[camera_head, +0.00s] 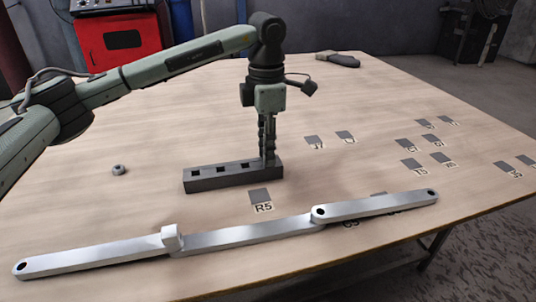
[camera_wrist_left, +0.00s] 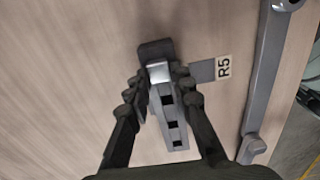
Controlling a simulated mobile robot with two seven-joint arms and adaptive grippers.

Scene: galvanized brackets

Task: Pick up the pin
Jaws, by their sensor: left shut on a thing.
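The pin (camera_wrist_left: 158,71) shows as a bright silver square-ended piece between the fingers in the left wrist view. My left gripper (camera_head: 268,161) points straight down at the right end of a dark grey block (camera_head: 213,181) with square holes. Its fingers are shut on the pin; they also show in the left wrist view (camera_wrist_left: 160,82). The fingers hide the pin in the head view. I cannot tell whether its lower end is still in the block. The block also shows in the left wrist view (camera_wrist_left: 176,143). My right gripper is not in view.
Long galvanized bars (camera_head: 245,234) lie joined along the table's front. A small nut-like ring (camera_head: 119,169) lies left of the block. Dark marked squares, including R5 (camera_head: 260,195), dot the wooden table (camera_head: 130,215). A dark object (camera_head: 338,59) lies at the back edge.

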